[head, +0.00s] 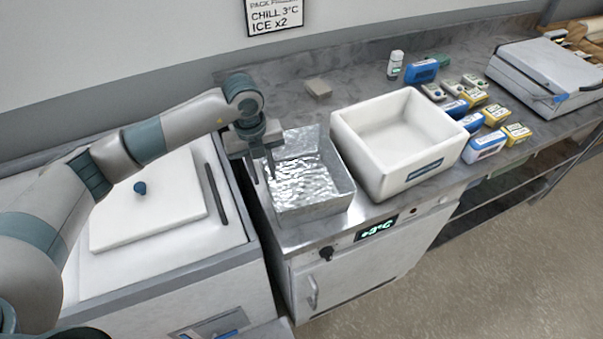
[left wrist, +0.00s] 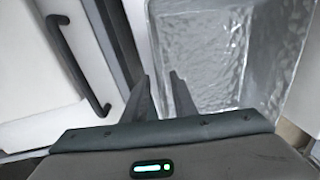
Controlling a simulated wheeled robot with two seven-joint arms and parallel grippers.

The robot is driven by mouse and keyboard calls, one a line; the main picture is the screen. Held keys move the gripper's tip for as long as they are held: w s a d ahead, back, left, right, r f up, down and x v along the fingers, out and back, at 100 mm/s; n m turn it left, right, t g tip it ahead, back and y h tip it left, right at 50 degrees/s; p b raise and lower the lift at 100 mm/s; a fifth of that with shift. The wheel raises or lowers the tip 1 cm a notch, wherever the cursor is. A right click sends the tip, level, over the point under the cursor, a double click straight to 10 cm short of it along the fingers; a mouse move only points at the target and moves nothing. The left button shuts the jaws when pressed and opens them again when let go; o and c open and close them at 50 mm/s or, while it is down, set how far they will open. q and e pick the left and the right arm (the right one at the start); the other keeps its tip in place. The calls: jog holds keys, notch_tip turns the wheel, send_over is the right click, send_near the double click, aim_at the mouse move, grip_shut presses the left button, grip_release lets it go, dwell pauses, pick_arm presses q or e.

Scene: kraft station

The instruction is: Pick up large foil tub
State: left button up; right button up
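The large foil tub (head: 317,199) is a shiny silver open box on the steel counter, left of a white box. It also shows in the left wrist view (left wrist: 215,55), upright. My left gripper (head: 262,175) is at the tub's left side, pointing down. In the left wrist view the gripper's fingers (left wrist: 160,82) are apart, with the tub's left wall near the gap between them. I cannot tell whether either finger touches the wall. My right gripper is not in view.
A white open box (head: 345,128) stands close right of the tub. A white chest with a lid (head: 150,205) and dark handle is at the left.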

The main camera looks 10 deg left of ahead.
pick_arm(q)
jog(key=shift+f, duration=0.35)
jog(key=shift+c, duration=0.3)
grip_shut()
jog(key=shift+r+b, duration=0.35)
jog(key=shift+r, duration=0.15)
notch_tip(320, 180, up, 8)
jog(key=b, duration=0.3)
jog(key=shift+w+f, duration=0.1)
jog(key=shift+f, duration=0.15)
jog(key=shift+r, duration=0.8)
